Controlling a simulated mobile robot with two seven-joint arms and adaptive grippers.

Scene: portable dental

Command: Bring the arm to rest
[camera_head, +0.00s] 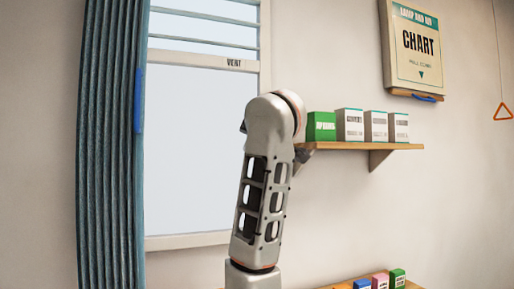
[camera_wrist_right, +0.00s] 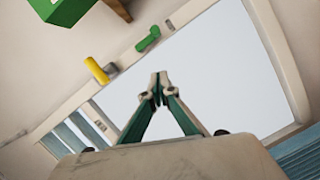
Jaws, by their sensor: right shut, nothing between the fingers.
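In the right wrist view my right gripper (camera_wrist_right: 159,84) is shut, its fingertips together with nothing between them. It stands in front of the pale window pane. In the head view one of my arms rises from the bottom middle in front of the window; no gripper fingers show there. My left gripper is in neither view.
A wall shelf (camera_head: 381,146) carries a green box (camera_head: 321,127) and several white boxes right beside my raised arm link. A blue-grey curtain (camera_head: 104,140) hangs left of the window (camera_head: 190,130). A chart (camera_head: 415,45) hangs above right. Small coloured boxes (camera_head: 380,281) stand at the bottom. A yellow cylinder (camera_wrist_right: 97,71) and green handle (camera_wrist_right: 148,39) sit by the window frame.

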